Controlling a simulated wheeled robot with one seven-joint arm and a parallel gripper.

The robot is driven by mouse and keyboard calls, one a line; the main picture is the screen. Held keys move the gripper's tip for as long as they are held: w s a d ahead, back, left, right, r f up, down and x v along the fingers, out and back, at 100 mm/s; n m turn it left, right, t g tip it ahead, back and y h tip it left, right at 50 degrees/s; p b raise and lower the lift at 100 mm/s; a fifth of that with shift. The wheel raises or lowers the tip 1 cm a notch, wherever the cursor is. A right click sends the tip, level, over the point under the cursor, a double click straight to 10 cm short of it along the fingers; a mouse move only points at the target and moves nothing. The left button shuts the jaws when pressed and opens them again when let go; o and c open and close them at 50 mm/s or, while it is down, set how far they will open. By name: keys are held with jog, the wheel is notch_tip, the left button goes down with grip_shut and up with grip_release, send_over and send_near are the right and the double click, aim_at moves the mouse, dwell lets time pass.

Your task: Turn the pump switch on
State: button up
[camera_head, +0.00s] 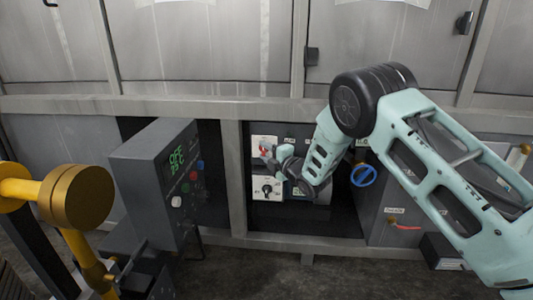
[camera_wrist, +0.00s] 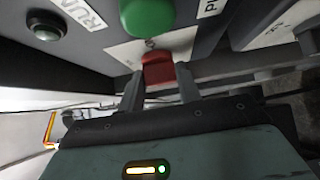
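A red switch (camera_wrist: 158,70) on a pale plate (camera_wrist: 120,52) sits at the upper middle of the wrist view. My gripper (camera_wrist: 160,86) is open, with one finger on each side of the red switch and its lower part between the tips. I cannot tell whether either finger touches it. In the head view, my gripper (camera_head: 271,157) is at the white plate (camera_head: 262,141) on the dark panel, where a bit of red (camera_head: 265,149) shows. My gripper partly hides the switch there. I cannot read a full pump label.
A green button (camera_wrist: 148,14) is just above the red switch. A black knob (camera_head: 267,188) on a white plate lies below my gripper. A blue round handle (camera_head: 364,175) is to the right. A grey control box (camera_head: 158,170) stands left, and a frame post (camera_head: 234,175) is close by.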

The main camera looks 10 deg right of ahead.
jog(key=shift+f+b, duration=0.2)
jog(key=shift+b, duration=0.35)
jog(key=shift+f+m+t+b, duration=0.1)
jog(key=shift+m+t+b, duration=0.2)
jog(key=shift+m+b, duration=0.1)
jog(key=shift+w+a+f+m+t+h+b, duration=0.15)
jog(key=shift+m+t+h+b, duration=1.95)
jog(key=shift+m, duration=2.25)
jog(key=shift+s+a+f+m+t+h+b, duration=0.15)
jog(key=shift+m+t+h+b, duration=1.1)
jog(key=shift+m+h+b, duration=2.4)
jog(key=shift+w+a+f+m+t+h+b, duration=0.2)
jog(key=shift+m+t+h+b, duration=1.65)
jog(key=shift+m, duration=3.15)
jog(key=shift+s+r+m+g+h, duration=0.1)
jog(key=shift+m+g+h, duration=0.2)
jog(key=shift+h, duration=0.3)
jog(key=o, duration=1)
jog(key=shift+r, duration=0.1)
jog(key=shift+a+p, duration=0.1)
jog(key=shift+p, duration=0.25)
